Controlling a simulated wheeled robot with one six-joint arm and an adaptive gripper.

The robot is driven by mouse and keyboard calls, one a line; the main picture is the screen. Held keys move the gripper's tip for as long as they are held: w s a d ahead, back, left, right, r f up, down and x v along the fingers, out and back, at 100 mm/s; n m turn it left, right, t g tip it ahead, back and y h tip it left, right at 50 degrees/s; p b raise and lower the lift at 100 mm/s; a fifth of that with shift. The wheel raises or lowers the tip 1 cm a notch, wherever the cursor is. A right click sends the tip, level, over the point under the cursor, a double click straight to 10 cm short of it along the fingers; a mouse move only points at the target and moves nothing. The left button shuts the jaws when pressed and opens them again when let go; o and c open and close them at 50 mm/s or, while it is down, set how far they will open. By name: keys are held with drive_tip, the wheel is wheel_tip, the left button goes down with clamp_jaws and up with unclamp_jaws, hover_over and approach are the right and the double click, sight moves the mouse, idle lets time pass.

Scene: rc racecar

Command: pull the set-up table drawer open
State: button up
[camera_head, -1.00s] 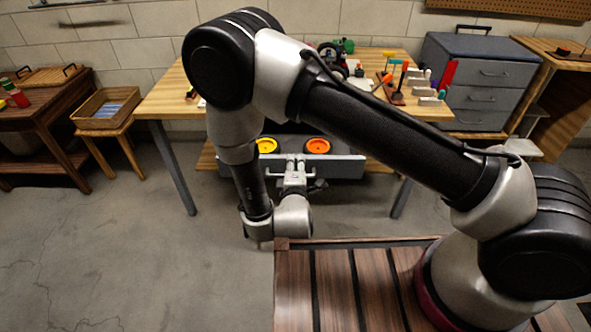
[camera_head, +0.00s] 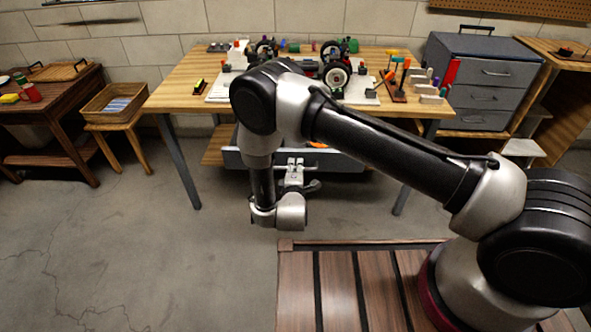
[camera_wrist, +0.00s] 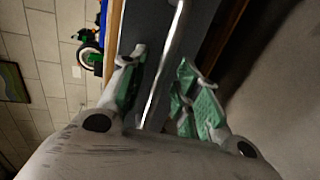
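The set-up table (camera_head: 180,98) is wooden with grey metal legs. Its wide grey drawer (camera_head: 345,161) stands pulled out below the top, with part of an orange item (camera_head: 317,144) showing inside; my arm hides much of the interior. My gripper (camera_head: 292,166) is at the middle of the drawer front. In the wrist view, the long metal handle bar (camera_wrist: 174,38) runs between the two green-padded fingers of my gripper (camera_wrist: 161,68). The fingers are apart, one on each side of the bar, with gaps visible; whether either touches it is unclear.
Car parts and tools, including a wheel (camera_head: 336,76), cover the tabletop. A grey drawer cabinet (camera_head: 485,85) stands at right. A stool with a basket (camera_head: 112,104) and a dark wooden table (camera_head: 60,120) are at left. Floor before the drawer is clear.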

drive_tip(key=shift+c, duration=0.2)
clamp_jaws()
drive_tip(key=v, duration=0.2)
drive_tip(key=f+v, duration=0.1)
drive_tip(key=v, duration=0.2)
drive_tip(key=shift+s, duration=0.4)
drive_tip(key=shift+o, duration=0.2)
unclamp_jaws()
